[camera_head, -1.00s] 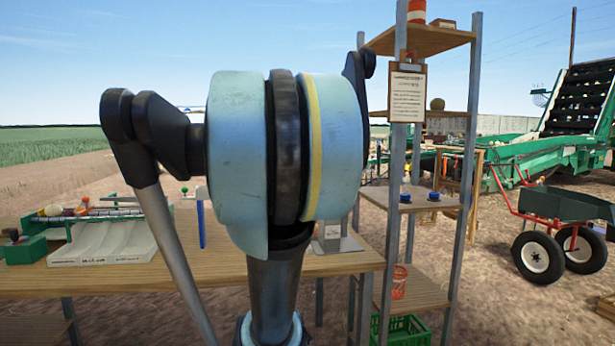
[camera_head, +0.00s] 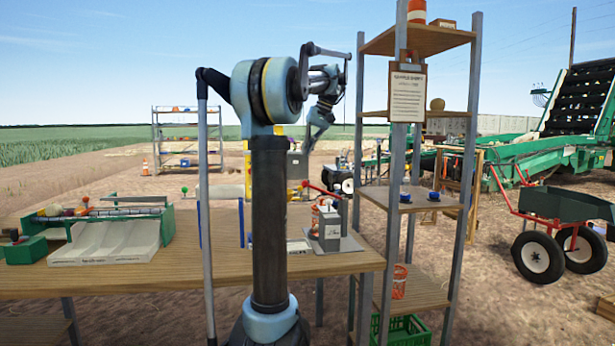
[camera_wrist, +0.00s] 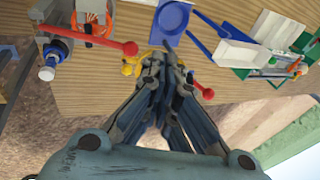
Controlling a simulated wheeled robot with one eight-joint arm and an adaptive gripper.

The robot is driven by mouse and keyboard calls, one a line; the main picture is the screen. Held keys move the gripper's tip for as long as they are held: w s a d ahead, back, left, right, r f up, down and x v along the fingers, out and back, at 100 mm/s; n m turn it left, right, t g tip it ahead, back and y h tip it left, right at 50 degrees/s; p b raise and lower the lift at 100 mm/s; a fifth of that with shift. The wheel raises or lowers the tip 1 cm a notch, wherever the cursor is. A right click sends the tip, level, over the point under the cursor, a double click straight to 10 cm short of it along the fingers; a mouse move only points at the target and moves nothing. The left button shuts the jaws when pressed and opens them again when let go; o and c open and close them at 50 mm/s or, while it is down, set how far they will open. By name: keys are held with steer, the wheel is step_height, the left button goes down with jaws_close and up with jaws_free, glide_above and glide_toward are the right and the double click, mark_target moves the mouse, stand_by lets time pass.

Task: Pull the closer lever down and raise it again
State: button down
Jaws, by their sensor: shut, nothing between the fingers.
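The likely closer is a grey device (camera_head: 330,232) at the table's right end. Its red lever (camera_head: 322,189) stands raised, sloping slightly up to a round red knob (camera_head: 305,184). In the wrist view the lever (camera_wrist: 88,38) reaches from the device toward my fingers, with its knob (camera_wrist: 130,47) just left of the fingertips. My gripper (camera_head: 309,147) is shut and empty, pointing down above the knob in the head view. The fingertips (camera_wrist: 163,58) show close together in the wrist view, and contact with the knob cannot be told. A second red knob (camera_wrist: 207,93) lies right of the fingers.
The wooden table (camera_head: 130,277) carries a roller unit with a white tray (camera_head: 105,242) at left. A tall shelf rack (camera_head: 418,42) stands right of the table. A blue tray (camera_wrist: 168,22) shows ahead of the fingers. A red-handled cart (camera_head: 560,204) is farther right.

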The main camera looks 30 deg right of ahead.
steer(key=d+r, duration=0.2)
steer(key=d, duration=0.5)
glide_toward(309, 185)
steer(key=w+f, duration=0.1)
steer(key=w+a+f, duration=0.1)
steer(key=f, duration=0.1)
steer(key=w+a+f, duration=0.1)
steer(key=shift+w+a+f, duration=0.2)
steer(key=shift+w+f, duration=0.1)
steer(key=shift+d, duration=0.1)
